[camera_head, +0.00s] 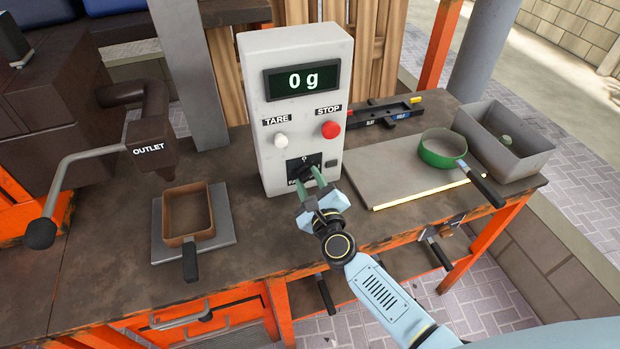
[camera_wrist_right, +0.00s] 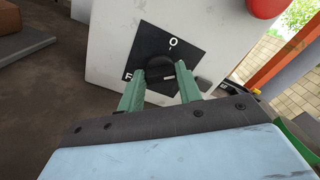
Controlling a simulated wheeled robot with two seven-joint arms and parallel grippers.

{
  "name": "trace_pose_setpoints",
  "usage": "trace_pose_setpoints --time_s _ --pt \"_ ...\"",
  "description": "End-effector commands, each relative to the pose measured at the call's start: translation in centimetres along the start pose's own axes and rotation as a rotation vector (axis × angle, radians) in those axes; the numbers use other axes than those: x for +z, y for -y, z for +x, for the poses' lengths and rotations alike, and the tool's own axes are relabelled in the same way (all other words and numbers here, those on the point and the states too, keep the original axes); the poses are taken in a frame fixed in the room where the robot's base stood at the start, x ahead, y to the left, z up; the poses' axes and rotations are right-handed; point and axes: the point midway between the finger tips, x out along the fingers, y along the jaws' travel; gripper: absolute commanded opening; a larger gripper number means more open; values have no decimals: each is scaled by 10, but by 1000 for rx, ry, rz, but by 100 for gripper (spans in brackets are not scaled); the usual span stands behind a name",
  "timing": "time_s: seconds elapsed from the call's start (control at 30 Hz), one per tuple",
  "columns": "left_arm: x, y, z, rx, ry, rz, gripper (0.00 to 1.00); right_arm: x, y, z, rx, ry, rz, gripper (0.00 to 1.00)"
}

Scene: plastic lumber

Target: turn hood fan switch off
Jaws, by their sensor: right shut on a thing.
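A grey-white control box (camera_head: 288,95) stands upright on the workbench, with a display reading "0 g". Low on its front is a black switch plate (camera_head: 294,164) with a "0" mark at the top and lettering partly hidden at lower left. A dark round switch knob (camera_wrist_right: 162,69) sits on the plate. My right gripper (camera_head: 313,178) reaches the plate from the front. In the wrist view its green fingers (camera_wrist_right: 160,80) are on either side of the knob and shut on it. The knob's exact pointing is hard to tell. My left gripper is not in view.
A white TARE button (camera_head: 281,141) and red STOP button (camera_head: 330,130) sit above the switch. A square pan (camera_head: 188,213) rests on a plate at left. A green pan (camera_head: 443,148) and grey bin (camera_head: 504,139) are at right. A lever arm (camera_head: 75,175) projects at far left.

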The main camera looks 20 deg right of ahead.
Motion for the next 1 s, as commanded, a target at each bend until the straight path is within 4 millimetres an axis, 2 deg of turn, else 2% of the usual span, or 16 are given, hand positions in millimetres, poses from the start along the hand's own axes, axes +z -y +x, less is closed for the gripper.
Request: trace_pose_setpoints --time_s 0.6,1.0 --pt "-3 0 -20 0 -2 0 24 0 -2 0 2 -2 -579 12" --pt "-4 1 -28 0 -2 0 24 -2 -3 0 3 -1 -840 12"
